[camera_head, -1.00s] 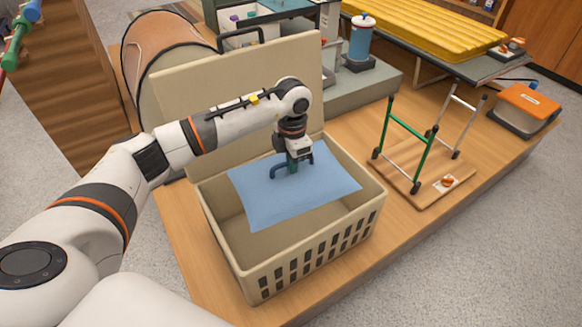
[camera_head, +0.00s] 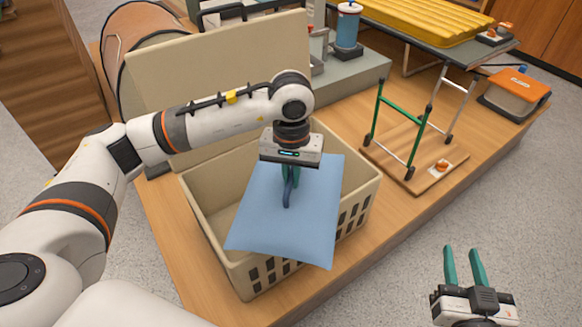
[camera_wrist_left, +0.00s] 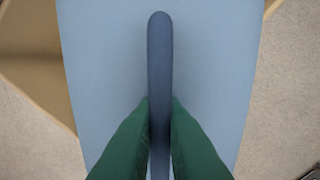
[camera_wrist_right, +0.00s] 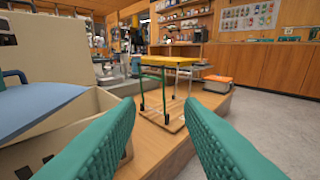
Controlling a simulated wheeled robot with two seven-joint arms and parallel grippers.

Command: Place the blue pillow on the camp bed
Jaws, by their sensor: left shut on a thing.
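The blue pillow (camera_head: 308,225) hangs over the beige crate (camera_head: 195,192), its near end over the crate's front edge. My left gripper (camera_head: 289,182) is shut on the dark blue handle on top of the pillow. In the left wrist view the green fingers (camera_wrist_left: 159,110) pinch this handle (camera_wrist_left: 159,50) from both sides. A raised bed with a ribbed yellow pad (camera_head: 425,20), apparently the camp bed, stands at the back right. Its pad also shows in the right wrist view (camera_wrist_right: 166,61). My right gripper (camera_head: 463,250) is open and empty at the lower right.
The crate's raised lid (camera_head: 215,70) stands behind my left arm. A green and grey metal frame (camera_head: 400,133) on a wooden board stands between crate and bed. An orange-lidded box (camera_head: 515,92) sits at the platform's right. Open floor lies at the front right.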

